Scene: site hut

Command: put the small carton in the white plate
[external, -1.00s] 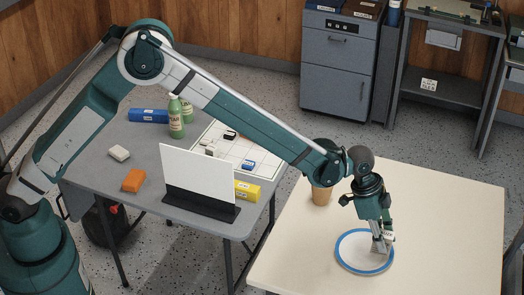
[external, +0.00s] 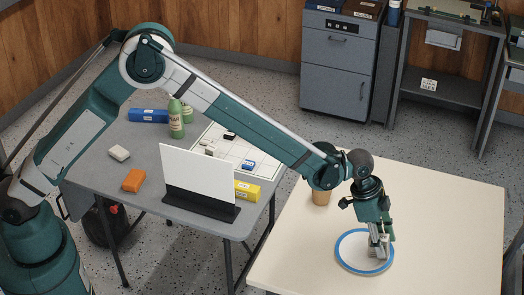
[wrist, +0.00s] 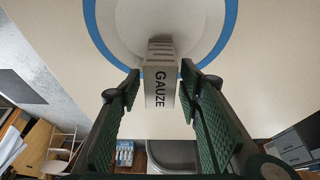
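The small carton (wrist: 160,88) is pale, with "GAUZE" printed on its side. In the wrist view it stands between my two green-padded fingers, with a narrow gap at each side. The white plate (wrist: 122,22) with a blue rim lies beyond it; in the external view the plate (external: 349,258) is on the cream table, below my gripper (external: 379,248). The carton's lower end appears to be within the plate, though its exact contact is partly hidden. My gripper (wrist: 160,76) is open around the carton, pointing down.
A tan cup (external: 321,196) stands on the cream table (external: 450,215), behind and left of the plate. The table's right side is clear. The grey table to the left holds a white upright panel (external: 198,174), a yellow box (external: 247,191), an orange block (external: 133,180) and green bottles.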

